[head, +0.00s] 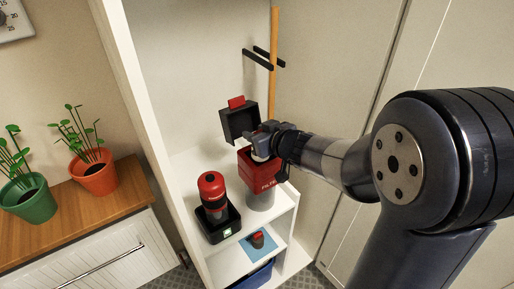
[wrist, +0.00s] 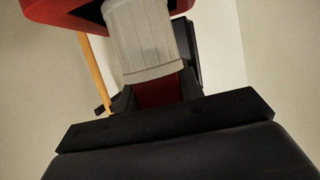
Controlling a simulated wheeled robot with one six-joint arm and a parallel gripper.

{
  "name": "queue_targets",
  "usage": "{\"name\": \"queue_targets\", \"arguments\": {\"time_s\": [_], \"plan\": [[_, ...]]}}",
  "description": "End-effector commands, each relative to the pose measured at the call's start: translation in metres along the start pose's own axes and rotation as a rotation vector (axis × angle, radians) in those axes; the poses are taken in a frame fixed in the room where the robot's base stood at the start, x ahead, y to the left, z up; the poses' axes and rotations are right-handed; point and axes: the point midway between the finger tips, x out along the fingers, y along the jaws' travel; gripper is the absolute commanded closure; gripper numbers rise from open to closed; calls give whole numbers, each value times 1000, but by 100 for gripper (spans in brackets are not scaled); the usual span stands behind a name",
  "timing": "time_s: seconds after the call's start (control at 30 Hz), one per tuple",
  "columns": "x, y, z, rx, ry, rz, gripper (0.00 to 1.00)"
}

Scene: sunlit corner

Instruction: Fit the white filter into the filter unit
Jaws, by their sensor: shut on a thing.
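The red filter unit (head: 262,180) stands on a pale grey base on the white shelf. Its black lid (head: 238,122) with a red tab is swung open behind it. My gripper (head: 266,142) is over the unit's top and shut on the white filter. In the wrist view the ribbed, pale filter (wrist: 143,38) lies between the jaws, and its far end reaches into the dark opening of the red unit (wrist: 52,8). How deep it sits is hidden. In the head view my gripper covers most of the filter.
A red and black device (head: 212,190) stands in a black dock to the left on the same shelf. A small dark and red item (head: 258,240) lies on a blue sheet one shelf down. A wooden pole (head: 273,60) hangs behind. Potted plants (head: 96,178) stand on the left cabinet.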

Motion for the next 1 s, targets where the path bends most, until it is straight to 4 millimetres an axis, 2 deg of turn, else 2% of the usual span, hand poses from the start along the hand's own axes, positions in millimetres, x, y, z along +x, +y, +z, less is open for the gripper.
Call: {"name": "queue_targets", "arguments": {"time_s": [0.1,0.2,0.73,0.77,1.0], "plan": [[8,0,20,1,-4,0,86],[12,0,31,1,-3,0,86],[16,0,39,-1,-1,0,86],[16,0,38,-1,-1,1,63],[15,0,38,-1,-1,1,43]]}}
